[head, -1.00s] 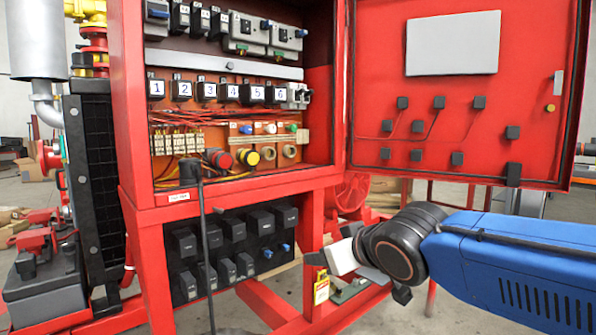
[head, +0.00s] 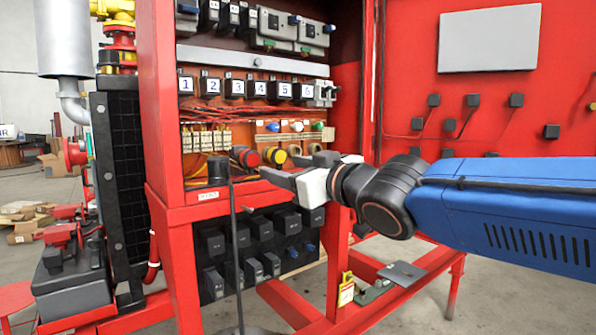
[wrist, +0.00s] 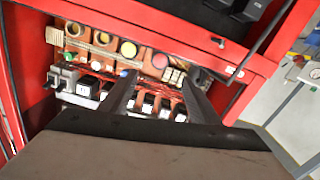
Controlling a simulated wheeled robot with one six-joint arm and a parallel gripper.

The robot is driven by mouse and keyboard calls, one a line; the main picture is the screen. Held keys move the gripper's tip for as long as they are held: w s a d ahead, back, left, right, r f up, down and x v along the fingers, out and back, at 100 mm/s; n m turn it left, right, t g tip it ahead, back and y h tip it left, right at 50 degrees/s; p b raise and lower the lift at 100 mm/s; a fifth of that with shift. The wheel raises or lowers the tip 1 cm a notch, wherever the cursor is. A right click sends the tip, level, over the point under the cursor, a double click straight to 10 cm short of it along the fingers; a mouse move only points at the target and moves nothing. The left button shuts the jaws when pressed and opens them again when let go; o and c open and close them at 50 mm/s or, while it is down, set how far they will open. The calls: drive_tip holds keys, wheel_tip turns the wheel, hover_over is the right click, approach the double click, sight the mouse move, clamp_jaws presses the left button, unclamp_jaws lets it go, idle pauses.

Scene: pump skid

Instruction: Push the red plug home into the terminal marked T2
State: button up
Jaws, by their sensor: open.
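A round red-faced fitting (head: 244,157) sits low in the open red cabinet, beside a yellow one (head: 274,156). It also seems to show in the wrist view (wrist: 160,60). I cannot tell whether it is the task's plug. No T2 mark is legible; cream terminal blocks (head: 206,139) stand left of the fittings. My gripper (head: 277,166) is open and looks empty, in front of the cabinet's lower sill. In the wrist view its two dark fingers (wrist: 160,80) point apart toward the panel and cover part of it.
Blocks numbered 1 to 6 (head: 234,88) run above the red wires. A black post (head: 218,171) stands before the cabinet at left. The open door (head: 490,110) is at right. The red frame edge (wrist: 225,55) lies close to the fingers in the wrist view.

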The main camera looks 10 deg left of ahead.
sight(253, 160)
drive_tip(key=x, duration=1.4)
drive_tip(key=shift+w+a, duration=0.25)
drive_tip(key=shift+a, duration=0.05)
drive_tip(key=c, duration=1.2)
drive_tip(key=shift+o, duration=0.7)
drive_tip(key=shift+c, duration=0.2)
drive_tip(key=shift+s+d, duration=0.15)
drive_tip(key=shift+v, duration=2)
drive_tip(key=shift+f, duration=0.1)
drive_tip(key=shift+d, duration=0.1)
